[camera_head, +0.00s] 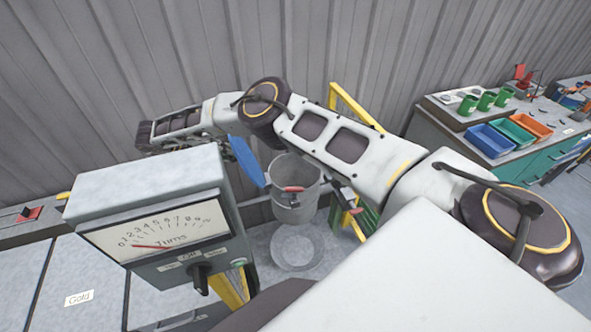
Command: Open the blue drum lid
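A flat blue panel (247,161) stands tilted behind the meter box, just left of a grey metal bucket. It may be the blue drum lid; the drum itself is not plain to see. My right arm comes in from the lower right and reaches across, above the bucket, to the upper left. The fingers are small and partly hidden behind the meter box. My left gripper is not in view.
A meter box (160,210) with a dial and knob fills the left foreground. The grey bucket (296,188) with a red handle grip stands in the middle. A bench (428,126) at right holds green cups and blue, green and orange trays. A corrugated wall is behind.

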